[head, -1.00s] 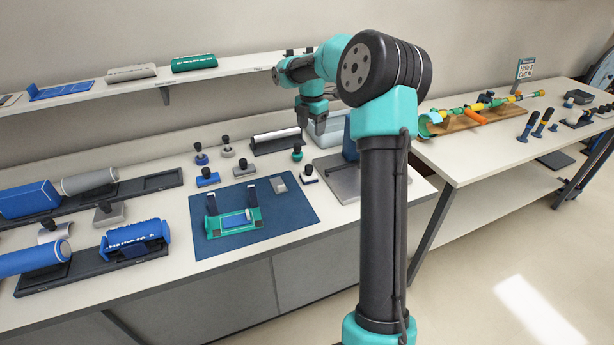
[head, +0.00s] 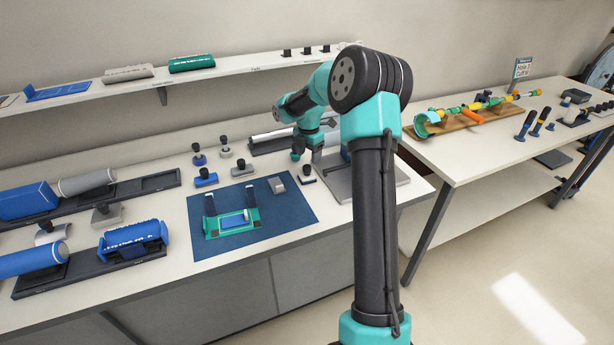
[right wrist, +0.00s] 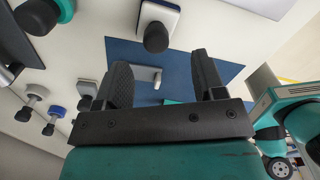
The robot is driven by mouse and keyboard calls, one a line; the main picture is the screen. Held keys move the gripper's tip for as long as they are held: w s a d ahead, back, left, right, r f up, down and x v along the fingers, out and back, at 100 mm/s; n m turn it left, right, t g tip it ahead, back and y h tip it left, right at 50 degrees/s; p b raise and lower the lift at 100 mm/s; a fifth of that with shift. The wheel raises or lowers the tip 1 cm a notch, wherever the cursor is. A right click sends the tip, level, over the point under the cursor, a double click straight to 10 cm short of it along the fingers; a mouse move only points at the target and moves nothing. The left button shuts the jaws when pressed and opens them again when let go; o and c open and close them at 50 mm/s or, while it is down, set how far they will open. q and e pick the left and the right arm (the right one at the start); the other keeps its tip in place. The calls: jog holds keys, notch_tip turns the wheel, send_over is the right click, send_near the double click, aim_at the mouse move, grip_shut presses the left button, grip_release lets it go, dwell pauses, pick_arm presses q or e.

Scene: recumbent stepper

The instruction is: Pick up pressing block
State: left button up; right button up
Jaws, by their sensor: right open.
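Several knobbed blocks stand on the left bench; which one is the pressing block I cannot tell for sure. A white block with a black knob (head: 307,177) stands just right of the blue mat; in the right wrist view its black knob (right wrist: 156,37) is just beyond my fingers. My right gripper (head: 308,156) is open and empty, pointing down above and behind this block. Its two dark fingers (right wrist: 160,80) show apart in the right wrist view. A blue block with a black knob (head: 206,179) and a grey one (head: 242,170) stand further left. My left gripper is out of view.
The blue mat (head: 290,222) carries a green fixture (head: 215,231) and a small grey piece (head: 277,186). A grey plate (head: 370,190) lies to the right. Round knobbed stamps (head: 198,157) stand behind. A shelf (head: 220,75) runs above the bench.

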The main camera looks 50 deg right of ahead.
aim_at(307, 166)
jog(key=shift+f, duration=0.8)
jog(key=shift+w+a+f, duration=0.1)
jog(key=shift+w+f, duration=0.05)
jog(key=shift+f, duration=1.15)
jog(key=shift+w+a+f, duration=0.1)
jog(key=shift+f, duration=1.2)
grip_shut()
